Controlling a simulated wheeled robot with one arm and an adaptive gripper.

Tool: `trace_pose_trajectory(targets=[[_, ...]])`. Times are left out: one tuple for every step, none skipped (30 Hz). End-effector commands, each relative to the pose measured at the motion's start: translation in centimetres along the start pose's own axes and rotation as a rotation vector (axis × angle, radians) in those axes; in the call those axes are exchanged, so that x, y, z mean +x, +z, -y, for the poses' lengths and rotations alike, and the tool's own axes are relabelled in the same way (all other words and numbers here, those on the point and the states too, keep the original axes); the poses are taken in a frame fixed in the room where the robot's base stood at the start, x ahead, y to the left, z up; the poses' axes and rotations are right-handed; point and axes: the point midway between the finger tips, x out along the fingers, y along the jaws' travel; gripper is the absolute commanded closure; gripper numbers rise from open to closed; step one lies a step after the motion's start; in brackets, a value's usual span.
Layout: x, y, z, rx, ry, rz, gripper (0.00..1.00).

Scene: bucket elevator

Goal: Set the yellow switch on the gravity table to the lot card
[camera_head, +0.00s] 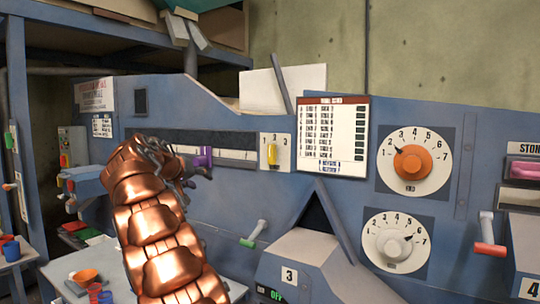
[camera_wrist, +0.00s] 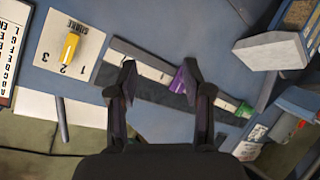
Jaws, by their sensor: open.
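The yellow switch (camera_head: 271,154) sits on a white plate (camera_head: 284,165) marked 1, 2 and 3. It stands roughly upright near the 2. The switch also shows at the upper left of the wrist view (camera_wrist: 70,46). The lot card (camera_head: 332,150), white with a dark red header, hangs right of the switch; its small print is not legible. My gripper (camera_wrist: 158,67) is open and empty, left of the switch in the head view. A purple handle (camera_wrist: 178,82) on a dark slot shows by its right finger; I cannot tell whether they touch.
An orange dial (camera_head: 411,162) and a white dial (camera_head: 394,242) are right of the card. A lever with a green grip (camera_head: 248,242) sticks out below the switch, and one with a red grip (camera_head: 490,248) at the right.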

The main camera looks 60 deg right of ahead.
Motion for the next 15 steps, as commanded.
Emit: trace_pose_trajectory(targets=[[1.1,-0.9,-0.4,0.027,0.021,-0.024,0.5],[1.5,-1.5,-0.8,0.042,0.035,-0.039,0.5],[2.0,-2.4,-1.3,0.064,0.051,-0.062,0.5],[2.5,-2.8,-1.6,0.08,0.064,-0.076,0.5],[2.9,-3.3,-2.0,0.097,0.075,-0.091,0.5],[3.3,-4.0,-2.7,0.123,0.092,-0.114,0.5],[3.8,-4.3,-3.1,0.139,0.104,-0.126,0.5],[4.3,-4.6,-3.5,0.157,0.116,-0.14,0.5],[4.7,-5.1,-4.3,0.185,0.131,-0.16,0.5],[5.1,-5.3,-4.8,0.203,0.143,-0.174,0.5],[5.5,-5.5,-5.4,0.222,0.154,-0.188,0.5],[6.0,-5.7,-6.1,0.249,0.169,-0.206,0.5],[6.3,-5.8,-6.7,0.269,0.18,-0.219,0.5],[6.6,-6.0,-7.3,0.291,0.19,-0.234,0.5],[7.2,-6.0,-8.1,0.318,0.205,-0.249,0.5]])
